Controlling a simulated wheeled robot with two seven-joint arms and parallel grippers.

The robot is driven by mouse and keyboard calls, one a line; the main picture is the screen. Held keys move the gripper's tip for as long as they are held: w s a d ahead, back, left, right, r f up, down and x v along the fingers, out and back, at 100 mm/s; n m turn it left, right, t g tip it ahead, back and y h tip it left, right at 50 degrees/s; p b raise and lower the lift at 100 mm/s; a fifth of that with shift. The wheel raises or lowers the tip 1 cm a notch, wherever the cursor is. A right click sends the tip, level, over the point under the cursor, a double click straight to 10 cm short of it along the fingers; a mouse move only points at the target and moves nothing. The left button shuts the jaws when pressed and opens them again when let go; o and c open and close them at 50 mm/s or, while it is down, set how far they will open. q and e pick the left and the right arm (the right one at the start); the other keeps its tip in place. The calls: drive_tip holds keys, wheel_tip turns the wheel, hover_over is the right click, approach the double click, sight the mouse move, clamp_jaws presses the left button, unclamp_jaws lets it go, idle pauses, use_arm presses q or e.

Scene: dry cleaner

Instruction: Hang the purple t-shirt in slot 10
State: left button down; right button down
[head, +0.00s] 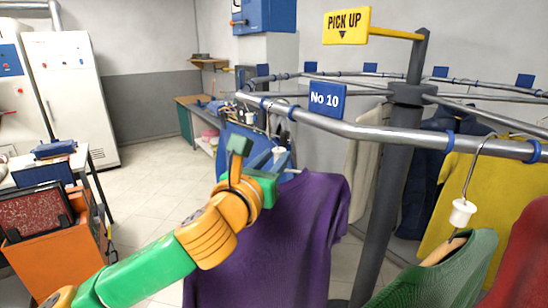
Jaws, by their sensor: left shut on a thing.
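The purple t-shirt (290,240) hangs upright below the front rail (400,132) of the round rack, on a hanger with a white neck piece (279,152). My left gripper (281,160) is shut on the hanger just under that neck, at the shirt's top. The blue sign No 10 (322,99) sits on the rail, up and right of the gripper. The hanger's thin hook rises toward the rail left of the sign; I cannot tell whether it rests on the rail. My right gripper is out of view.
A green garment (440,275) on a hanger (463,212) hangs at the right, with yellow (465,185) and red (525,250) garments beside it. The rack's dark post (385,190) stands behind the shirt. An orange cart (60,250) is at the left. Floor between is clear.

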use_arm(q)
drive_tip(key=c, duration=0.5)
unclamp_jaws()
drive_tip(key=b+v, duration=0.3)
drive_tip(key=v, duration=0.4)
drive_tip(key=shift+s, duration=0.1)
drive_tip(key=s+a+b, duration=0.1)
drive_tip(key=s+a, duration=0.2)
drive_tip(key=a, duration=0.1)
drive_tip(key=s+a+b, duration=0.1)
drive_tip(key=s+a, duration=0.2)
drive_tip(key=a, duration=0.1)
drive_tip(key=s+a+b, duration=0.2)
drive_tip(key=s+a, duration=0.1)
drive_tip(key=a, duration=0.2)
drive_tip(key=shift+s, duration=0.25)
